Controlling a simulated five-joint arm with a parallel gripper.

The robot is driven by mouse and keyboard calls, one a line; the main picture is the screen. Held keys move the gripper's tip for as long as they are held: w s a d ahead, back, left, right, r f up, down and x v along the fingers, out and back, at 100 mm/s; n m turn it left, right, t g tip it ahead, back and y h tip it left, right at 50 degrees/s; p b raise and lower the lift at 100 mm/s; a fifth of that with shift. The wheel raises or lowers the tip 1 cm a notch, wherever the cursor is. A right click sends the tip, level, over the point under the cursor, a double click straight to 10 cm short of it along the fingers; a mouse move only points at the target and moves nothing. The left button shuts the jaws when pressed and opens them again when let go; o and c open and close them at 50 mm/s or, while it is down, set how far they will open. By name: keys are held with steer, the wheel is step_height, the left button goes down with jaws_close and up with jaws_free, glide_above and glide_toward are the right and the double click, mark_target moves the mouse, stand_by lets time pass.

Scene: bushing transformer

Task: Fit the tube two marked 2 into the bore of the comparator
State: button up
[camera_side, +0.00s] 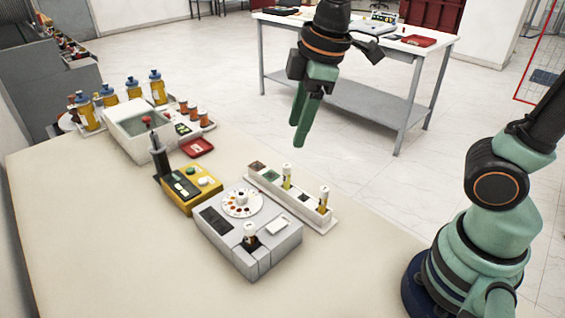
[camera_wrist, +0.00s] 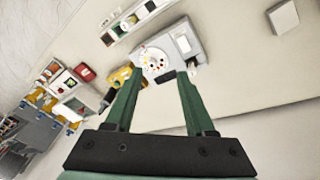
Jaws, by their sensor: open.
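The comparator (camera_side: 255,262) is a grey box on the bench with a white disc of coloured dots on top. A white-capped tube (camera_side: 250,233) stands upright at its front, seemingly in an opening there. A white rack (camera_side: 306,208) behind it holds two upright white-capped tubes with yellowish contents, a middle one (camera_side: 287,178) and one near the right end (camera_side: 323,201). I cannot read which tube is marked 2. In the wrist view the comparator (camera_wrist: 188,42) shows beyond the open fingers (camera_wrist: 157,76).
A yellow meter (camera_side: 192,196) with a dark upright part stands left of the comparator. A red tray (camera_side: 198,148), a pale basin (camera_side: 122,132) and several bottles (camera_side: 156,88) stand farther left. The bench front is clear. A grey block (camera_wrist: 283,17) lies apart in the wrist view.

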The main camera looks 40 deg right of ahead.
steer(key=s+d+m+t, duration=0.2)
steer(key=s+d+m, duration=0.1)
steer(key=d+m, duration=0.5)
steer(key=shift+s+d+f+m+t+h, duration=0.2)
steer(key=shift+d+f+m+t+h, duration=0.15)
steer(key=shift+m, duration=0.95)
